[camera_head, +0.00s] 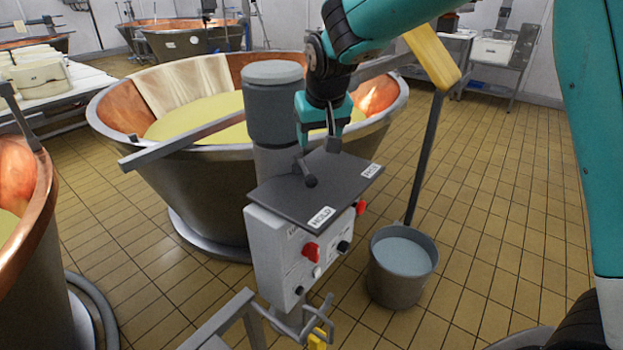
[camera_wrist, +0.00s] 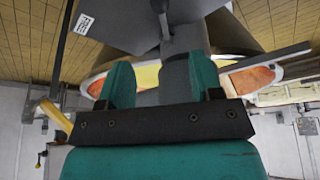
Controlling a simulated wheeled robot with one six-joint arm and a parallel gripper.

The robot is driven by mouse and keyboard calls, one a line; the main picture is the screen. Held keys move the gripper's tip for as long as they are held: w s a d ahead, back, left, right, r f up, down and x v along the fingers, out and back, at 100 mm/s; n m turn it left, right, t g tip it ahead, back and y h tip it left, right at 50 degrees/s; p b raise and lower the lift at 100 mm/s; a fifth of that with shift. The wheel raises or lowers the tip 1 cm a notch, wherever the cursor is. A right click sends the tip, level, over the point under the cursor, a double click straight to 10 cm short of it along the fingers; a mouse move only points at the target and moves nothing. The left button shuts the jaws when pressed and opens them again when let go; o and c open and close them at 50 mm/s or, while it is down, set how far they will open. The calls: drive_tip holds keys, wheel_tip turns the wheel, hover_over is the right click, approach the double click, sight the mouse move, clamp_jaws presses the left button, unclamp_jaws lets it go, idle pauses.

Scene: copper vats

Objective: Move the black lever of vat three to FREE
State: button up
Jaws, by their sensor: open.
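The control box (camera_head: 283,262) of the copper vat (camera_head: 200,215) has a dark top plate (camera_head: 345,196) with a HOLD label (camera_head: 321,217) at the front and a FREE label (camera_head: 371,171) at the right. The black lever (camera_head: 310,181) stands on the plate, away from the FREE label. My gripper (camera_head: 319,148) is open just above and behind the lever, pointing down. In the wrist view, the lever (camera_wrist: 161,12) shows beyond the two teal fingers, and the FREE label (camera_wrist: 84,24) is at upper left. Contact between fingers and lever cannot be told.
A grey post (camera_head: 272,100) stands behind the plate, close to my gripper. Red and black knobs (camera_head: 311,250) are on the box front. A bucket (camera_head: 401,268) and a leaning yellow-headed tool (camera_head: 432,57) stand at right. Another vat (camera_head: 25,215) is at left. Right floor is mostly clear.

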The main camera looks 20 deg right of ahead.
sight(311, 177)
drive_tip(key=p+x, duration=0.1)
drive_tip(key=x, duration=1.5)
drive_tip(key=shift+s, duration=0.15)
clamp_jaws()
